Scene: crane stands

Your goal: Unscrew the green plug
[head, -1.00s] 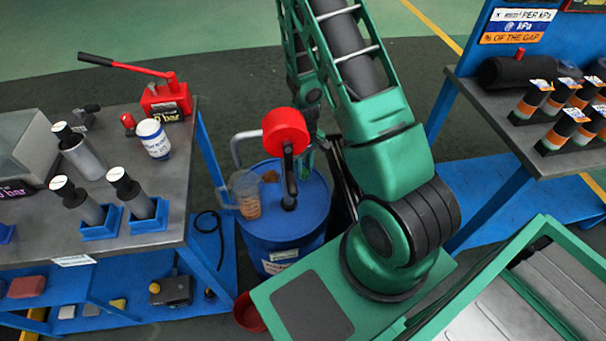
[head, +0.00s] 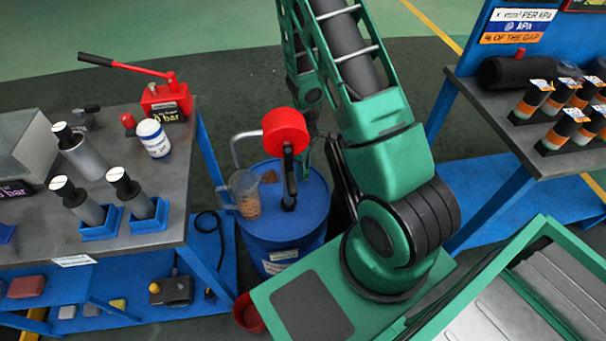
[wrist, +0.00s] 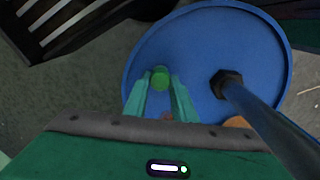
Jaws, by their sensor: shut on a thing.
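The green plug (wrist: 160,76) shows in the wrist view on the lid of the blue drum (wrist: 203,35). My gripper (wrist: 161,82) is shut on the plug, with one green finger on each side of it. I cannot tell whether the plug is seated in the lid or raised. In the head view the blue drum (head: 281,238) stands between the workbench and my arm. There the plug is hidden and only a bit of green finger shows behind the pump.
A hand pump with a red head (head: 285,131) rises from the drum lid, close beside my gripper; its black fitting (wrist: 226,84) shows in the wrist view. A clear jug (head: 245,194) stands on the lid. A grey workbench (head: 120,250) is at left, another bench (head: 490,110) at right.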

